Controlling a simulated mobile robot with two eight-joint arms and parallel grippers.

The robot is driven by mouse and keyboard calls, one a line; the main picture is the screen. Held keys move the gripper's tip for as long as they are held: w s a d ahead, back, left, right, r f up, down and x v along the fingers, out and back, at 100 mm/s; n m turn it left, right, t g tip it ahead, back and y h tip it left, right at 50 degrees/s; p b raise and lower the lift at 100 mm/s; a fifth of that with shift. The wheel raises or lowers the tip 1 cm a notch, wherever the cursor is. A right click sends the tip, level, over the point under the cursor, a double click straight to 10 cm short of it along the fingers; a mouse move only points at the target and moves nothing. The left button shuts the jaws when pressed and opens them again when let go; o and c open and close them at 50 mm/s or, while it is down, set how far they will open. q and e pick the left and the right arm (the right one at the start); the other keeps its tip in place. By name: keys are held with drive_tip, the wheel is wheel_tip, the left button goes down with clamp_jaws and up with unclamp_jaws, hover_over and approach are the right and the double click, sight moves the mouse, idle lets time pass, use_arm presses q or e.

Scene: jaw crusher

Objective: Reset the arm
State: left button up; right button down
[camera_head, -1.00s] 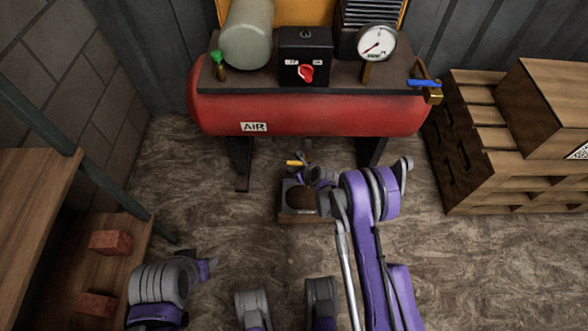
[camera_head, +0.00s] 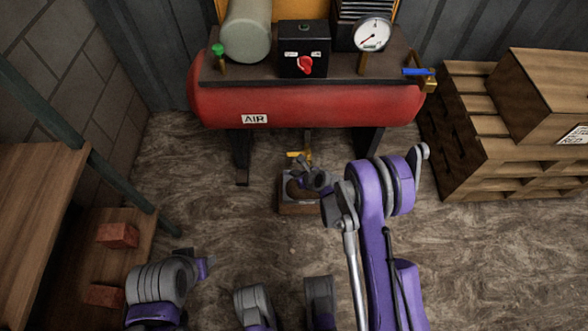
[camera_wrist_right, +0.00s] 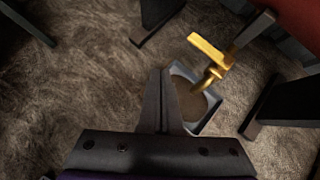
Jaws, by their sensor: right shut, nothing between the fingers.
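My right gripper (camera_head: 308,176) is at the end of the purple arm, low in front of the compressor and above a small tray (camera_head: 298,208). In the right wrist view its fingers (camera_wrist_right: 160,72) are together with nothing between them. A yellow valve handle (camera_head: 298,154) under the tank lies just beyond the gripper. In the wrist view this handle (camera_wrist_right: 209,51) is apart from the fingers, to their right, over the tray (camera_wrist_right: 217,112). The tray holds something brown.
The red air compressor (camera_head: 310,108) carries a red switch (camera_head: 305,65), a gauge (camera_head: 371,35), a blue-handled valve (camera_head: 416,71) and a green-knobbed valve (camera_head: 218,50). Wooden pallets (camera_head: 470,165) stand at the right. Wooden steps with bricks (camera_head: 117,235) are at the left.

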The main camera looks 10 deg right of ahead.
use_arm(q)
drive_tip(key=shift+s+r, duration=0.1)
drive_tip(key=shift+r, duration=0.2)
use_arm(e)
drive_tip(key=shift+s+a+r, duration=0.15)
drive_tip(key=shift+s+r, duration=0.8)
drive_tip(key=s+d+r+n+g+h, duration=0.1)
drive_tip(key=s+d+r+n, duration=0.1)
drive_tip(key=s+r+n, duration=0.45)
drive_tip(key=s+d+r+n+g+h, duration=0.15)
drive_tip(key=s+r+n, duration=0.25)
drive_tip(key=r+n, duration=0.55)
drive_tip(key=s+d+r+n+h, duration=0.1)
drive_tip(key=s+d+r+n, duration=0.25)
drive_tip(key=s+n, duration=0.55)
drive_tip(key=s+d+r+n+h, duration=0.15)
drive_tip(key=s+r+n, duration=0.3)
drive_tip(key=s, duration=0.75)
use_arm(q)
wheel_tip(320, 180, up, 26)
drive_tip(key=w+t+p, duration=0.1)
drive_tip(key=p, duration=2.2)
drive_tip(key=shift+r, duration=0.2)
use_arm(e)
wheel_tip(320, 180, up, 26)
drive_tip(key=w, duration=0.1)
drive_tip(key=shift+r+n+y, duration=0.15)
drive_tip(key=shift+n+y, duration=0.15)
drive_tip(key=shift+n, duration=0.05)
